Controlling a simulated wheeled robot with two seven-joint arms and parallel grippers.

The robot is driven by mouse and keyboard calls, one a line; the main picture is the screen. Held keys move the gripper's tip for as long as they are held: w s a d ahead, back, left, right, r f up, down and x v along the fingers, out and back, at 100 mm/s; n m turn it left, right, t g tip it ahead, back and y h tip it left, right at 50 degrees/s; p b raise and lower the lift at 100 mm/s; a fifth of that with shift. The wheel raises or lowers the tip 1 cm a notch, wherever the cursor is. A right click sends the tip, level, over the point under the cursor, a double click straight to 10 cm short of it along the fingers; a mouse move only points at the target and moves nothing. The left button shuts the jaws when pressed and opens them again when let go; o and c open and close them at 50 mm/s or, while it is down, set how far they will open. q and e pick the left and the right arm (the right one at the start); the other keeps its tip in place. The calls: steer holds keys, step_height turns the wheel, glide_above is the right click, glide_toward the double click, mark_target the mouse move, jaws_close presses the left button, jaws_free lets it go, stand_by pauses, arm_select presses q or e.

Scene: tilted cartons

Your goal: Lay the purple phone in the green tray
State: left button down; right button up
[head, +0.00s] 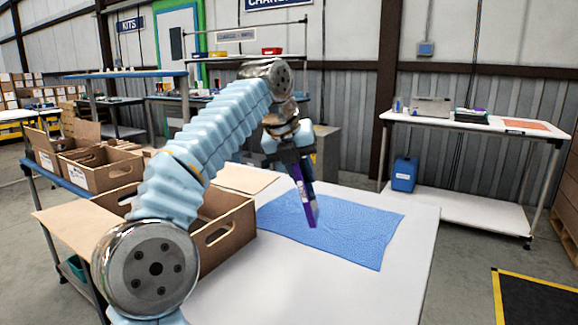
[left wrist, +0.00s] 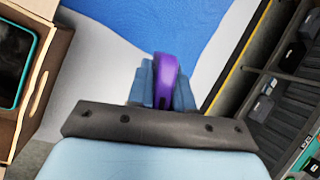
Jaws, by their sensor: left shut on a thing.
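My left gripper (head: 305,190) is shut on the purple phone (head: 306,205) and holds it upright, pointing down, above the blue cloth on the white table. In the left wrist view the phone (left wrist: 165,78) shows edge-on between the fingers. I cannot make out a green tray for certain. A dark thing with a teal rim (left wrist: 18,60) lies in a carton at the left of the wrist view; I cannot tell if it is a tray. My right gripper is not in view.
The blue cloth (head: 345,233) lies on the white table (head: 330,298), whose front is clear. An open carton (head: 228,240) stands at the left, partly behind my arm. More cartons (head: 100,168) stand beyond it. A second table (head: 470,125) stands at the back right.

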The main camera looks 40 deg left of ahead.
arm_select(q)
steer(key=shift+w+d+f+n+t+h, duration=0.15)
steer(key=shift+d+n+t+h, duration=0.15)
steer(key=shift+h, duration=0.2)
steer(key=shift+w+d+r+n+t+h, duration=0.15)
steer(key=shift+d+n+t+h, duration=0.1)
steer(key=shift+t+h, duration=0.2)
steer(key=shift+w+d+f+h, duration=0.2)
steer(key=shift+d+f+h, duration=0.1)
steer(key=shift+h, duration=0.15)
steer(key=shift+w+d+f+n+t+h+b, duration=0.35)
steer(key=shift+w+d+f+t+h+b, duration=0.1)
steer(key=shift+d+f+t+h+b, duration=0.4)
steer(key=w+d+f+n+t+h+b, duration=0.2)
steer(key=w+d+f+t+h+b, duration=0.1)
steer(key=b, duration=1.8)
steer(key=w+d+t+h, duration=0.1)
steer(key=d+t+h, duration=0.1)
steer(key=d+h, duration=0.1)
steer(key=shift+w+d+n, duration=0.15)
steer(key=shift+d+n, duration=0.15)
steer(key=shift+d, duration=0.45)
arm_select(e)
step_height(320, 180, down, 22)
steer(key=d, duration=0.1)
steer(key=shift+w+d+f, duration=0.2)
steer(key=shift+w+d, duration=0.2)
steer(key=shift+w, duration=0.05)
